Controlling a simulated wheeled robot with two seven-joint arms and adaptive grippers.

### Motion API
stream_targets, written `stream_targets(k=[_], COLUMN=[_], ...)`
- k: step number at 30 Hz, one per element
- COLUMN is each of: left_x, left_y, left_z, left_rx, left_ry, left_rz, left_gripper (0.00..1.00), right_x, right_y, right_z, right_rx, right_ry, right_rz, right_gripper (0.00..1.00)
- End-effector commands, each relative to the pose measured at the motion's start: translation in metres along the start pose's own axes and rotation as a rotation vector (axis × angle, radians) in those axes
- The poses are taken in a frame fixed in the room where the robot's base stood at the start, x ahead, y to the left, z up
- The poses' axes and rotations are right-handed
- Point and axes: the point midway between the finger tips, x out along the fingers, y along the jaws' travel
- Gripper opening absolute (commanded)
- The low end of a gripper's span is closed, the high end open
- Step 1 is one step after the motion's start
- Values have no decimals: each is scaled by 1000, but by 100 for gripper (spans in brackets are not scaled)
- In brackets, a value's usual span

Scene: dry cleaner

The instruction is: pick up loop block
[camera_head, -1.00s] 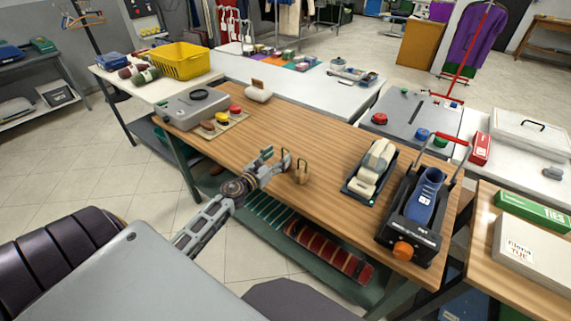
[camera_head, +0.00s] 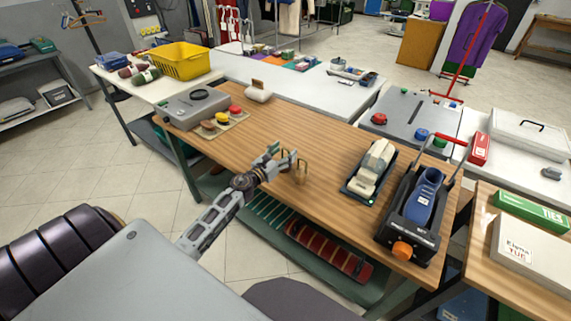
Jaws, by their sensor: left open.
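The loop block (camera_head: 301,178) is a small wooden block with a thin upright loop on top. It stands on the wooden table near its front edge, in the middle of the head view. My left gripper (camera_head: 285,160) is open just to the left of the block and very close to it. One finger partly overlaps the loop's left side, and I cannot tell if they touch. Nothing shows between the fingers. My right gripper is not in the view.
On the wooden table (camera_head: 262,128), a grey machine with coloured buttons (camera_head: 197,107) stands at the left. A cream device (camera_head: 371,170) and a black stand with a blue shoe form (camera_head: 424,197) stand at the right. The tabletop behind the block is clear.

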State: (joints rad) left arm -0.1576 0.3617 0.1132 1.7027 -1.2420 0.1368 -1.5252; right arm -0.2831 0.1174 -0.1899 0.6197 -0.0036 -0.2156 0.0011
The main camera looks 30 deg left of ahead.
Motion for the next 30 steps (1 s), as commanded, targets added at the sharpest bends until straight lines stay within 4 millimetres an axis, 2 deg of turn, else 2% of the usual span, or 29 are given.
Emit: stream_targets(k=[9, 22, 30], left_x=[13, 13, 13], left_y=[0, 0, 0], left_z=[0, 0, 0], left_rx=[1, 1, 1], left_ry=[0, 0, 0], left_rz=[0, 0, 0], left_gripper=[63, 63, 30], right_x=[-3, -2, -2], right_y=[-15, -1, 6], right_z=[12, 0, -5], right_rx=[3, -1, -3], right_ry=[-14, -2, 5], right_rz=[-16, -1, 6], right_gripper=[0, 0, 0])
